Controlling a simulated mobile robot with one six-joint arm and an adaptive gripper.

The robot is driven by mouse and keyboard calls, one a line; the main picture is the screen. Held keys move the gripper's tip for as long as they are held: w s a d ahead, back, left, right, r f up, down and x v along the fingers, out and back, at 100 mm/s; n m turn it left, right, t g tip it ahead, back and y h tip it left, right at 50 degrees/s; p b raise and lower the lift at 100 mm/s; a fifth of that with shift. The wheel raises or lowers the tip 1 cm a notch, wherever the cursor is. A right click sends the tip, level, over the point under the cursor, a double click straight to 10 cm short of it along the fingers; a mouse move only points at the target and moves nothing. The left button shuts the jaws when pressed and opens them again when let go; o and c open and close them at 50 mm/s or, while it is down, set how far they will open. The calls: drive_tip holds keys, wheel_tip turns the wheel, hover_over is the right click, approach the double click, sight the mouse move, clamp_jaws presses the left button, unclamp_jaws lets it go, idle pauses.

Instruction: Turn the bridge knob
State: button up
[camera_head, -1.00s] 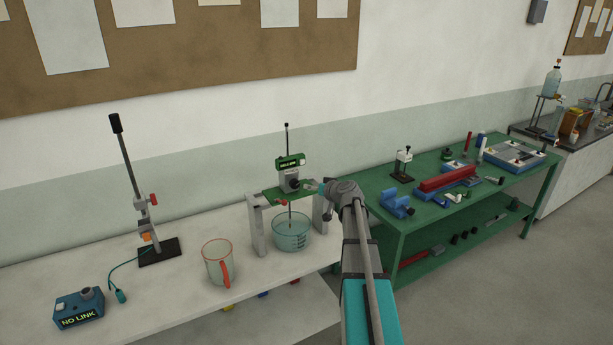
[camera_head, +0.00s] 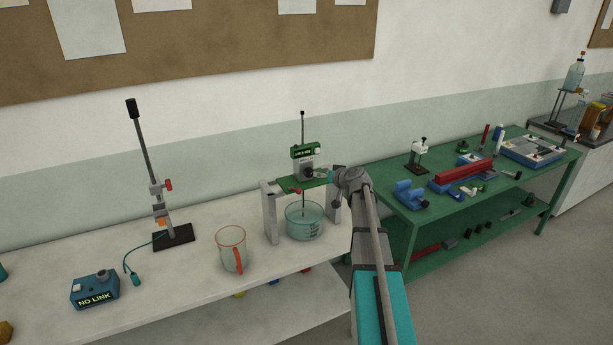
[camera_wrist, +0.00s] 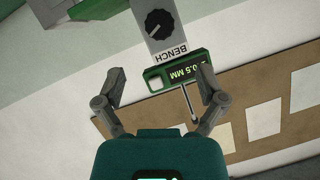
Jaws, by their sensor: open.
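The bridge (camera_head: 268,218) stands on the white bench, with a green plate across its top and a grey and green gauge unit (camera_head: 303,160) on it. The black knob (camera_wrist: 160,23) with a pale pointer line shows in the wrist view, on a grey block marked "BENCH". The same unit carries a green display (camera_wrist: 175,78) reading about 0.5 MM. My gripper (camera_wrist: 163,84) is open, its two fingers apart on either side of the display. The knob lies beyond the fingertips, with nothing between them touching it. In the head view my gripper (camera_head: 326,175) is close to the unit's right side.
A glass beaker (camera_head: 304,222) stands under the bridge. A red-handled jug (camera_head: 231,240), a black-based stand (camera_head: 173,237) and a blue "NO LINK" box (camera_head: 95,290) are to the left. A green table (camera_head: 395,208) with tools stands right.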

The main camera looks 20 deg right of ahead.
sight(311, 173)
drive_tip(key=b+x, duration=0.3)
drive_tip(key=x, duration=0.7)
drive_tip(key=shift+w+f, duration=0.15)
drive_tip(key=shift+w, duration=0.15)
drive_tip(key=c, duration=1.1)
drive_tip(key=shift+f+m+y+b, duration=0.1)
drive_tip(key=shift+m+y+b, duration=0.7)
drive_tip(key=shift+m, duration=0.3)
drive_tip(key=shift+c, duration=0.2)
drive_tip(key=shift+m+t+y+b, duration=0.3)
drive_tip(key=shift+m, duration=0.3)
drive_tip(key=o, duration=1.1)
drive_tip(key=shift+o, duration=0.2)
